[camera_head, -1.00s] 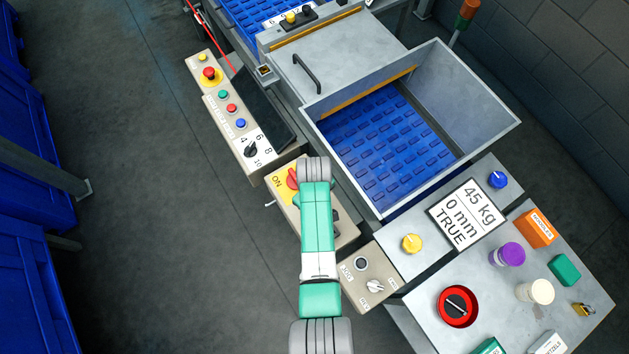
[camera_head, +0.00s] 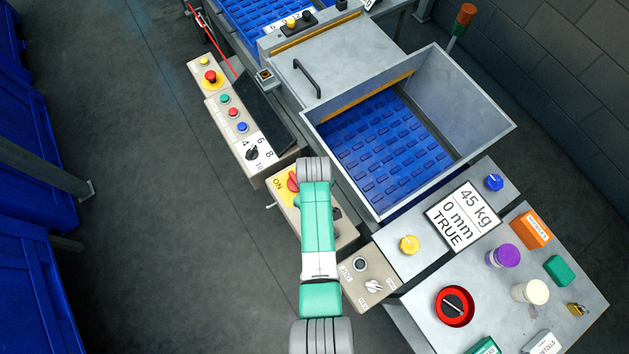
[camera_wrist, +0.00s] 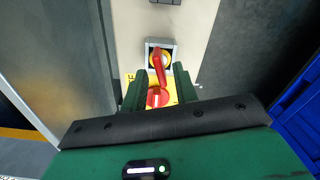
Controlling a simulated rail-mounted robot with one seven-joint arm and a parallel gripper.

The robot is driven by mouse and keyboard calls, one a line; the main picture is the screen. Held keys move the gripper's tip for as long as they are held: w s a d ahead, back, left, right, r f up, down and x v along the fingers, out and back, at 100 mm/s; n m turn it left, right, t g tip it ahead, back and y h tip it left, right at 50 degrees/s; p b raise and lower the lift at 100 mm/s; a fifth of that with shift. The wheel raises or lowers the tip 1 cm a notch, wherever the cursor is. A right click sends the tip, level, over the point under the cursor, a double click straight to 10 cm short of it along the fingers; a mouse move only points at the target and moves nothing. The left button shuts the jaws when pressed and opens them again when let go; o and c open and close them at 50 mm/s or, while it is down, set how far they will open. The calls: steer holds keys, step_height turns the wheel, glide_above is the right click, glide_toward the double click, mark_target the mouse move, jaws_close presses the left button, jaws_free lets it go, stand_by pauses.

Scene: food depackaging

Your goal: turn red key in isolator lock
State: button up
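The red key (camera_wrist: 160,58) sits in a square grey lock housing with a yellow ring (camera_wrist: 151,46) in the wrist view. Just below it is a round red isolator knob (camera_wrist: 157,98) with a white mark, on a yellow plate. My gripper (camera_wrist: 160,78) is open. Its two green fingers stand apart, one on each side of the red parts, and I cannot tell whether they touch. In the head view a red handle (camera_head: 292,182) shows on the yellow plate marked ON, left of my wrist. My arm hides the lock and fingertips there.
A beige button panel (camera_head: 228,110) with an emergency stop is at upper left. A key box (camera_head: 370,282) stands right of my arm. The grey chute (camera_head: 470,110) and a table (camera_head: 420,305) with loose items are at right. Open floor lies at left.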

steer(key=shift+r+p, duration=1.95)
steer(key=shift+r, duration=0.45)
steer(key=shift+f, duration=0.1)
